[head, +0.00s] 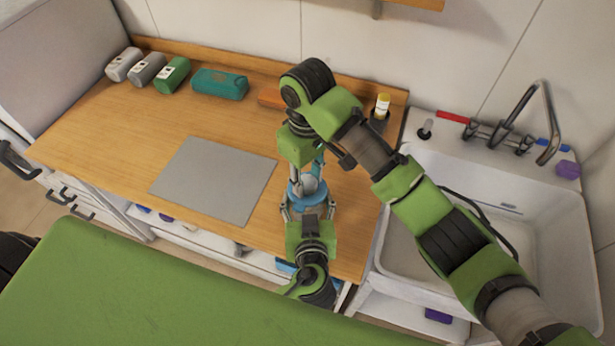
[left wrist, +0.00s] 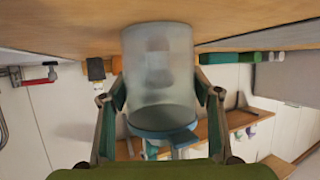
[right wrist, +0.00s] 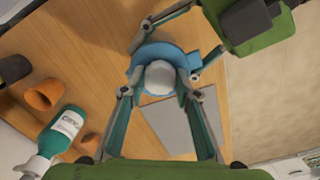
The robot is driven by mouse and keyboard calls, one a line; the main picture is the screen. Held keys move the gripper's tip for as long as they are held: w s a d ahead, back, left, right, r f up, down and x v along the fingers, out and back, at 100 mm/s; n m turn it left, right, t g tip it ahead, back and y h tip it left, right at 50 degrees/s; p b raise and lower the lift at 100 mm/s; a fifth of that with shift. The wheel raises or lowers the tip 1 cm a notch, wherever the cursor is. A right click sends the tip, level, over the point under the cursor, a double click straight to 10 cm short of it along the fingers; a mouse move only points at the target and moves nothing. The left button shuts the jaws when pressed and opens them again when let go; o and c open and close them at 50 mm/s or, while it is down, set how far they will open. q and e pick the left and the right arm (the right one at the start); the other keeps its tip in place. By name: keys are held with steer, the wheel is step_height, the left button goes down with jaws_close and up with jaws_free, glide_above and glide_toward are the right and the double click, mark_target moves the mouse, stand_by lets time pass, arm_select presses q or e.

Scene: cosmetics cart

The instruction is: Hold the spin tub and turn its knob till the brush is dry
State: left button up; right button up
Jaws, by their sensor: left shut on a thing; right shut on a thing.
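The spin tub (left wrist: 158,65) is a translucent cylinder with a blue lid (head: 309,193), near the counter's front edge. A blurred darker shape shows through its wall; I cannot tell if it is the brush. My left gripper (left wrist: 161,98) is shut around the tub's sides. It also shows in the head view (head: 308,209), coming from the front. The pale round knob (right wrist: 160,76) sits on top of the lid. My right gripper (right wrist: 158,94) reaches down from above and is shut on the knob, one finger on each side. In the head view my right gripper (head: 307,176) partly hides the knob.
A grey mat (head: 213,180) lies left of the tub. Rolled towels (head: 173,75) and a teal pouch (head: 219,84) line the back. A white sink (head: 570,215) with a tap is on the right. The right wrist view shows a teal bottle (right wrist: 65,128) and terracotta pots (right wrist: 43,95).

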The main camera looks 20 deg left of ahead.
mark_target(307, 181)
steer(key=shift+r+m, duration=0.1)
steer(key=shift+m, duration=1.1)
steer(key=shift+w, duration=0.1)
steer(key=o, duration=1.1)
step_height(307, 181, up, 12)
steer(key=shift+f, duration=0.1)
